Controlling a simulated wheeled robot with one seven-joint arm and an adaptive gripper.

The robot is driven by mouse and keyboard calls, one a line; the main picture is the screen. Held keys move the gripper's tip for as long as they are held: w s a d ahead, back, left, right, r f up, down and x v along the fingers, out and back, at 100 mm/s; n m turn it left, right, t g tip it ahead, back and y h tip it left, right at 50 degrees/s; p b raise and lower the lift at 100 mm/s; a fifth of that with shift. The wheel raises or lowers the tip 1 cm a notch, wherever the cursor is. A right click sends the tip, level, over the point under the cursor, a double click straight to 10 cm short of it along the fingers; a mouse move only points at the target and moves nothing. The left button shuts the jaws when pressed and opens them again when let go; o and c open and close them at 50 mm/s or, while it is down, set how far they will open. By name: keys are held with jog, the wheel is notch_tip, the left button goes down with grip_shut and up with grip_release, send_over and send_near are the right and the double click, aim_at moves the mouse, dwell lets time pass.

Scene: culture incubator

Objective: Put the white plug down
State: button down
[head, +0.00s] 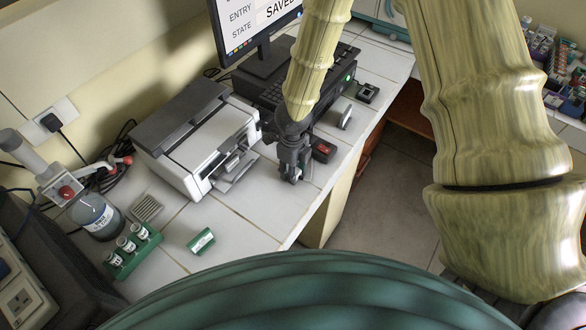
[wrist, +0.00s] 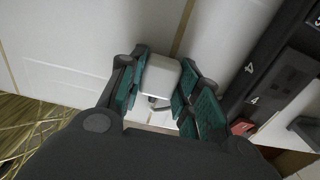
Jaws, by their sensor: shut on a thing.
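The white plug (wrist: 162,76) is a small white block with rounded edges in the wrist view. It sits between the green-padded fingers of my gripper (wrist: 160,92), which is shut on it. A small grey part shows at the plug's lower side. In the head view my gripper (head: 291,172) points down over the white tiled counter (head: 262,205), just right of the printer. The plug is mostly hidden by the fingers there. I cannot tell whether it touches the counter.
The printer (head: 200,135) stands left of my gripper. A small dark box with a red top (head: 323,151) is close on the right. A green-and-white box (head: 202,241) and a green vial rack (head: 133,250) are nearer the front. Clear tiles lie between gripper and counter edge.

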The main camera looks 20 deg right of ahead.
jog(key=shift+f, duration=0.1)
jog(key=c, duration=1)
grip_release()
jog(key=shift+r+p, duration=0.6)
jog(key=shift+r, duration=0.25)
notch_tip(320, 180, up, 12)
jog(key=b, duration=0.1)
jog(key=shift+f+b, duration=0.2)
jog(key=shift+b, duration=0.1)
jog(key=shift+s+f, duration=0.1)
